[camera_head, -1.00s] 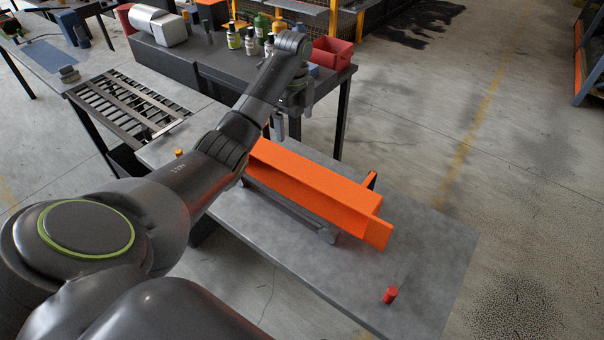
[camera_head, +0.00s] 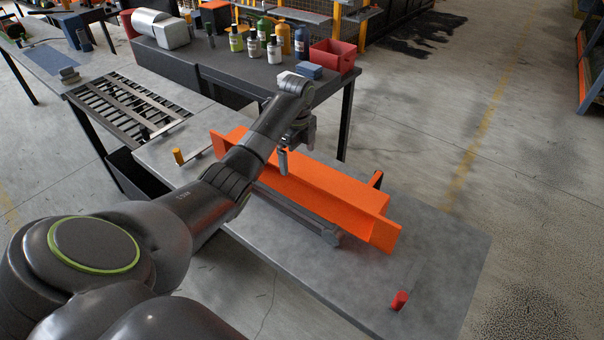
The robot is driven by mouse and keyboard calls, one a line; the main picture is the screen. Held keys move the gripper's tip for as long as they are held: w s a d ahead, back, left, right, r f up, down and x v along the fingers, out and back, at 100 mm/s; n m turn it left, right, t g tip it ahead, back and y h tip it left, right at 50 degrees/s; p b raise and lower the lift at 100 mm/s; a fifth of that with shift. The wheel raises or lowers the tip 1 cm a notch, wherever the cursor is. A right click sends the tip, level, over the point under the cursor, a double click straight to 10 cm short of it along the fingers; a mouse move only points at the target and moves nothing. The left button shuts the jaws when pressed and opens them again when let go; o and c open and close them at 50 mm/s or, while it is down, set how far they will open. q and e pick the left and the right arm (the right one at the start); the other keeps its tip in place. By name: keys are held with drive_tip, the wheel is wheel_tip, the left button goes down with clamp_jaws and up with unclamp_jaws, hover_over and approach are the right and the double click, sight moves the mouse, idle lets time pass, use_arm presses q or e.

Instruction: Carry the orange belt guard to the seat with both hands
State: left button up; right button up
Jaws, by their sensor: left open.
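The orange belt guard (camera_head: 325,194) is a long channel with end flanges, lying across the grey bench in the camera_head view. My left forearm covers part of its left half. My left gripper (camera_head: 296,154) points down, open and empty, over the far side of the guard's left-middle part; I cannot tell if it touches. A dark grey rail (camera_head: 300,220) runs along the guard's near side. I cannot tell which part is the seat. My right gripper is out of view.
A yellow peg (camera_head: 178,156) and a red peg (camera_head: 400,300) stand on the bench. The bench's right end is mostly clear.

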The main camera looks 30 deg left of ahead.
sight(298, 162)
use_arm(q)
drive_tip(key=shift+s+d+f+p, duration=0.1)
drive_tip(key=shift+f+p, duration=0.05)
drive_tip(key=shift+f, duration=0.85)
drive_tip(key=shift+s+d+f+p, duration=0.1)
drive_tip(key=shift+f+p, duration=0.05)
drive_tip(key=shift+f, duration=0.8)
drive_tip(key=c, duration=2.1)
drive_tip(key=shift+w+a+r, duration=0.1)
drive_tip(key=shift+w+r, duration=0.05)
drive_tip(key=shift+r, duration=0.05)
